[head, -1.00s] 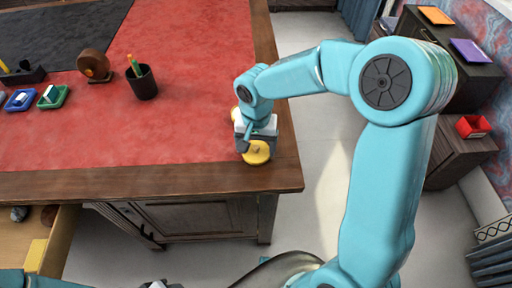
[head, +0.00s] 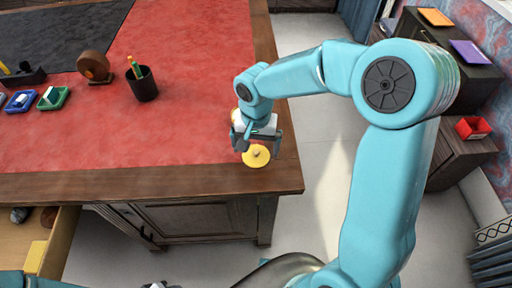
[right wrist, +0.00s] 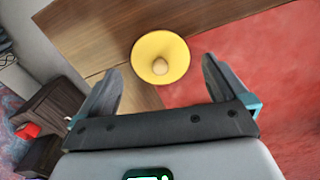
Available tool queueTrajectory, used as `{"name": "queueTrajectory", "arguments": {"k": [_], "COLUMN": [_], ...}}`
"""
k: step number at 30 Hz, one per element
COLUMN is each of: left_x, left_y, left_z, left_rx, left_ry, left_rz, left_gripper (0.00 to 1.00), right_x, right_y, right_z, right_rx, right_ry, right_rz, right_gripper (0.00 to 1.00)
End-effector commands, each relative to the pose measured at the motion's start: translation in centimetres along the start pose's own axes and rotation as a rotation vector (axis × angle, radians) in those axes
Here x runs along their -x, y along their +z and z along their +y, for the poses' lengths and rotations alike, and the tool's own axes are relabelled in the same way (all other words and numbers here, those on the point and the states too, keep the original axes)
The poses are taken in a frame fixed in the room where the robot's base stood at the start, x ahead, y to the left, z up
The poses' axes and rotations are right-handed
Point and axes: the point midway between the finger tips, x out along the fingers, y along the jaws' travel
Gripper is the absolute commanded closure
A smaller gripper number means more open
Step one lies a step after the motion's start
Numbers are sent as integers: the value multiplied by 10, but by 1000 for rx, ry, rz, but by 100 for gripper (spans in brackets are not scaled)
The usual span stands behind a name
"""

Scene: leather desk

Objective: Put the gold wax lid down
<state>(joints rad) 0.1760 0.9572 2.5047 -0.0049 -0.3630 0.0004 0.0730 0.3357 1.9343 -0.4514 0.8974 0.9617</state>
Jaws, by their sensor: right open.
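The gold wax lid (head: 256,157) is a round yellow disc with a small pale knob. It lies flat on the desk's brown wooden border near the right front corner. It also shows in the right wrist view (right wrist: 160,57), knob facing the camera. My right gripper (head: 258,149) is open just above the lid, its fingers apart on either side and clear of it. In the right wrist view nothing is between the fingers (right wrist: 162,72). A white and dark part at the bottom edge may be my left gripper (head: 160,285), mostly cut off.
A pale and yellow object (head: 235,116) shows partly behind my right gripper. A black pencil cup (head: 144,86), a brown round object (head: 94,66) and small trays (head: 53,98) stand farther left. An open drawer (head: 62,245) is at lower left. The red leather in front is clear.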

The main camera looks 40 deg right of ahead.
Motion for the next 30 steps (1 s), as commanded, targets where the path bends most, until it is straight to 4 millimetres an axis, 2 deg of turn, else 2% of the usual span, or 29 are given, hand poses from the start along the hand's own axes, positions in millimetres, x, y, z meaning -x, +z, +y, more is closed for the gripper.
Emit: {"name": "queueTrajectory", "arguments": {"k": [1,6,12,18,30], "left_x": [3,8,12,13,12], "left_y": [0,0,0,0,0], "left_z": [1,3,4,5,4], "left_rx": [0,0,0,0,0], "left_ry": [0,0,0,0,0], "left_rz": [0,0,0,0,0], "left_gripper": [61,61,61,61,61], "right_x": [15,56,90,101,101], "right_y": [-1,-1,0,0,0], "right_z": [0,-1,0,0,0], "right_rx": [-1,0,-1,1,0], "right_ry": [-5,-5,-4,-1,-1], "right_rz": [6,6,4,1,1], "right_gripper": [0,0,0,0,0]}}
